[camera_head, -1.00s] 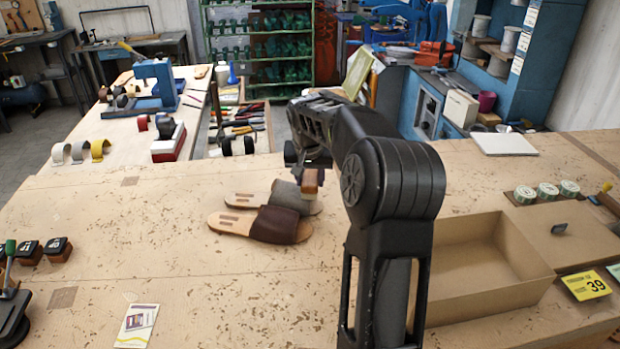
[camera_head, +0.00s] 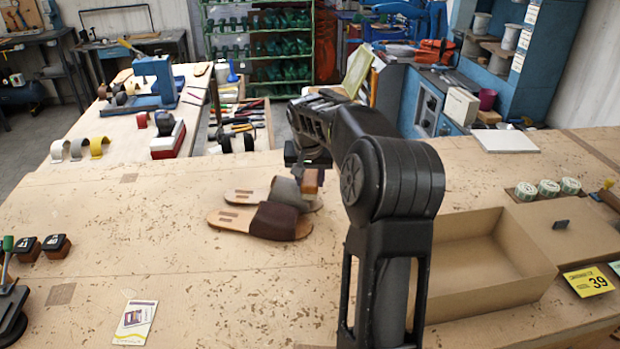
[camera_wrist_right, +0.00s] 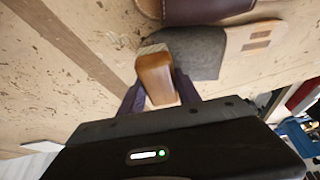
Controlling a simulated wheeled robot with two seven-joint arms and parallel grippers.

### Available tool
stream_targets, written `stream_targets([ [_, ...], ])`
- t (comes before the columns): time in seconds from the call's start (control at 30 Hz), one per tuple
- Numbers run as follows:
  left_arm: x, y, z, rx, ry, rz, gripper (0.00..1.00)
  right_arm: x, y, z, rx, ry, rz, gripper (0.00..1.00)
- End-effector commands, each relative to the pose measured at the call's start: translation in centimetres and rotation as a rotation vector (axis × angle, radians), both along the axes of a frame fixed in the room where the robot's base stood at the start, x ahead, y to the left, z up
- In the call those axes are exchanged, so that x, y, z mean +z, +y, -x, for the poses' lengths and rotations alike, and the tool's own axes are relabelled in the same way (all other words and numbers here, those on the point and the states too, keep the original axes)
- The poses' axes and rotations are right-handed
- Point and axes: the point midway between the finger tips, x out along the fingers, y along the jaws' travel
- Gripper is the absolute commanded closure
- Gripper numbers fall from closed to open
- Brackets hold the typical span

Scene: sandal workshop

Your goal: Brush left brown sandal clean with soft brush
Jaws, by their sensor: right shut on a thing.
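The brown sandal (camera_head: 279,223) lies on the workbench with its toe strap to the right; its strap also shows at the top of the wrist view (camera_wrist_right: 210,10). A grey sandal (camera_head: 286,190) lies just behind it, and its grey strap is in the wrist view (camera_wrist_right: 196,52). My right gripper (camera_wrist_right: 160,92) is shut on the soft brush (camera_wrist_right: 157,76), a wooden block with pale bristles. The brush (camera_head: 312,181) is at the grey strap's right edge; I cannot tell if it touches. The brown sandal is nearer the camera, apart from the brush. My left gripper is out of view.
An open cardboard box (camera_head: 470,305) and its lid (camera_head: 568,240) stand to the right, with a yellow number card (camera_head: 589,281). A leaflet (camera_head: 136,322) lies at front left, near dark stamps (camera_head: 55,246).

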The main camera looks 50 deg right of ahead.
Motion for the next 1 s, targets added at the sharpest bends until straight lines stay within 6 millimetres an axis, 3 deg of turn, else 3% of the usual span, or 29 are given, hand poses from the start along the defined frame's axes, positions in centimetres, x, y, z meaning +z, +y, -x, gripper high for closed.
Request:
stream_targets([
  [0.47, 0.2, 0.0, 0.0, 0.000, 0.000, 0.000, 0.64, 0.2, -0.1, -0.1, 0.000, 0.000, 0.000, 1.00],
  [1.0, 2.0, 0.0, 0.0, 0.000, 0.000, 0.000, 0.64, 0.2, -2.0, -1.6, 0.000, 0.000, 0.000, 1.00],
])
